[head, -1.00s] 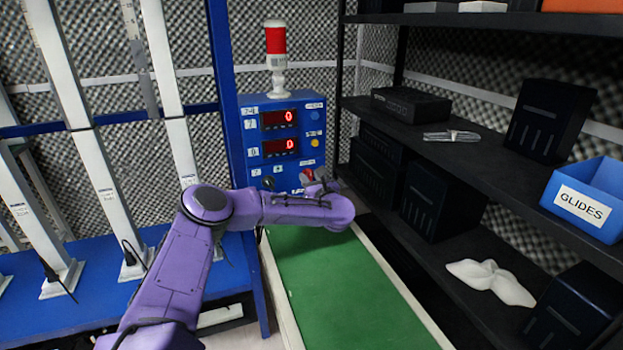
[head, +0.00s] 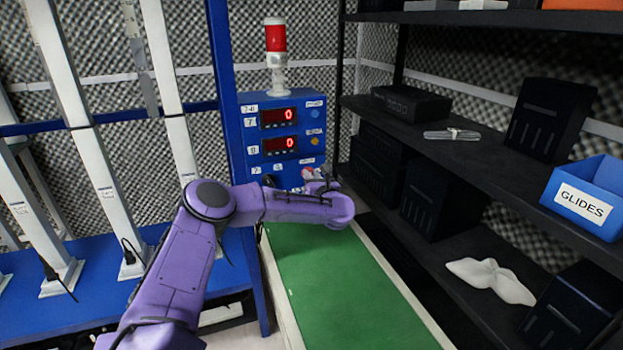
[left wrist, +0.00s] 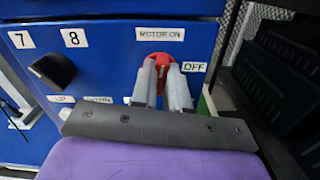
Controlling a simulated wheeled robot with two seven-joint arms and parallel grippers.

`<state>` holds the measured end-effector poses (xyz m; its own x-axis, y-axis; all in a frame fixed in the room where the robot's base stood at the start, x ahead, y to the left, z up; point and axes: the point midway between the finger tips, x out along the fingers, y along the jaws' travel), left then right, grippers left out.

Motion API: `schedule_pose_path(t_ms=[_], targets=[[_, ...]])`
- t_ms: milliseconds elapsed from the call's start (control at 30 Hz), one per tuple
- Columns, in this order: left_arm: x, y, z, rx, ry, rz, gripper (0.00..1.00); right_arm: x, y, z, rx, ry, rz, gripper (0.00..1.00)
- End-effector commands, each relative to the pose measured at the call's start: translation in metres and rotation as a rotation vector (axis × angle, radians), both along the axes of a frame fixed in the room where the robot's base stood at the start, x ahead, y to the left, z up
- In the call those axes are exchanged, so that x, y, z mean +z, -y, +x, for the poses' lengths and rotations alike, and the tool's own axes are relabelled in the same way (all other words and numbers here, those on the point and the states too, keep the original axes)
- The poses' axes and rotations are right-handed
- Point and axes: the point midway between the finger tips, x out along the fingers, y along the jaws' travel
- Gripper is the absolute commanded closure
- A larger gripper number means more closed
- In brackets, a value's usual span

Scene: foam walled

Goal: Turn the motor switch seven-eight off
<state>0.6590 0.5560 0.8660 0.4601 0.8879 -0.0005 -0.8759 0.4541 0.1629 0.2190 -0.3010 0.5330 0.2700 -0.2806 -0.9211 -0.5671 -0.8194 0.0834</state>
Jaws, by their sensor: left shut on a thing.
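The blue control box (head: 238,126) labelled 7-8 stands at the far end of the green belt. Its two red displays both read 0. The red motor switch (left wrist: 158,59) sits on the box front, under a MOTOR ON label (left wrist: 160,34) and left of an OFF label (left wrist: 194,67). My left gripper (left wrist: 165,66) is shut on the red switch, one finger on each side. The fingers hide much of it, so I cannot tell where it points. In the head view the gripper (head: 318,178) is at the box's lower right. My right gripper is out of view.
A black selector knob (left wrist: 51,71) sits left of the switch, under labels 7 and 8. A red and white lamp (head: 276,45) stands on the box. Dark shelves (head: 490,150) line the right side. The green belt (head: 335,290) is clear.

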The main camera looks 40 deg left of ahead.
Motion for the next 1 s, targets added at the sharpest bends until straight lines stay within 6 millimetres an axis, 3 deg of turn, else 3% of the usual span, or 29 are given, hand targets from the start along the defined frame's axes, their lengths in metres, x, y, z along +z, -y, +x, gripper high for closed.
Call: schedule_pose_path(t_ms=[1000], targets=[[0.0, 0.002, 0.003, -0.001, -0.844, 0.44, 1.0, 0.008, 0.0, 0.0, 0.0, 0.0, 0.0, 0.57]])
